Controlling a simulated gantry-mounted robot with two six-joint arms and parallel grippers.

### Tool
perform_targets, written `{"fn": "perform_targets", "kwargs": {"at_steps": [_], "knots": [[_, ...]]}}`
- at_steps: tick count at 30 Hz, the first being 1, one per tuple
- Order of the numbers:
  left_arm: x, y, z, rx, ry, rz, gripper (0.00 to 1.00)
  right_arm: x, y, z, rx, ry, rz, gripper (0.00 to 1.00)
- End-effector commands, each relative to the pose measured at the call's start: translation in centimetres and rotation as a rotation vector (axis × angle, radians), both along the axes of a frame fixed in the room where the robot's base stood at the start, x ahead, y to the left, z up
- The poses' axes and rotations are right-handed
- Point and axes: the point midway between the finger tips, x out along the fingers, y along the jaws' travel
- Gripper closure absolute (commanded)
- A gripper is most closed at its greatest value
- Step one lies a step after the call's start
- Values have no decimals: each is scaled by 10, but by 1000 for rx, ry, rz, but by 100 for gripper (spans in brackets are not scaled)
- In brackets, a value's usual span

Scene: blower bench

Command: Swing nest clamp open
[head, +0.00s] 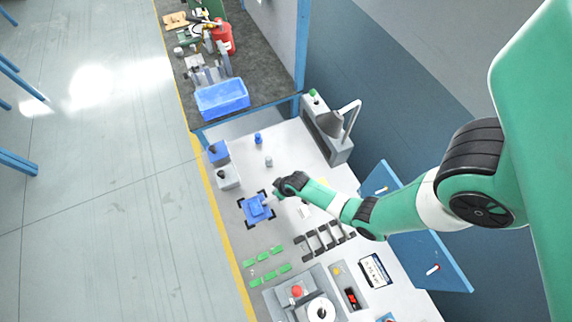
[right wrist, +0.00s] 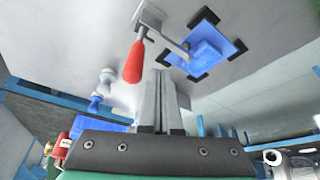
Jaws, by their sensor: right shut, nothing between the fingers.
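The nest is a blue block on a blue plate with black corner marks (head: 257,208) on the white bench; it also shows in the right wrist view (right wrist: 208,47). The nest clamp, with a red handle (right wrist: 134,62) and a grey metal arm (right wrist: 168,42), stands beside it. The clamp arm's end reaches the edge of the blue block. My right gripper (right wrist: 163,75) is shut and empty, its fingers just right of the red handle; I cannot tell whether they touch it. In the head view my right gripper (head: 270,197) hides most of the clamp. My left gripper is not in view.
Blue and grey boxes (head: 228,177) with black knobs stand behind the nest. Green strips (head: 265,262), a slotted rack (head: 322,240) and a machine with a red button (head: 297,291) lie in front. A blue bin (head: 222,98) sits farther back.

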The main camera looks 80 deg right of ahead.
Motion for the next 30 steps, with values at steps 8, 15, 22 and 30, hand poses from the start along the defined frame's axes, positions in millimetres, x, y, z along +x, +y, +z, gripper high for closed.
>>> {"fn": "perform_targets", "kwargs": {"at_steps": [8,15,22,30], "knots": [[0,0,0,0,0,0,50,-2,-1,0,1,1,-1,100],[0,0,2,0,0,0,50,-8,-6,-1,0,2,0,100],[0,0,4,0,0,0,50,-15,-10,-1,0,3,-2,100],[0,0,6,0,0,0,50,-22,-14,-1,-1,5,-1,100]]}}
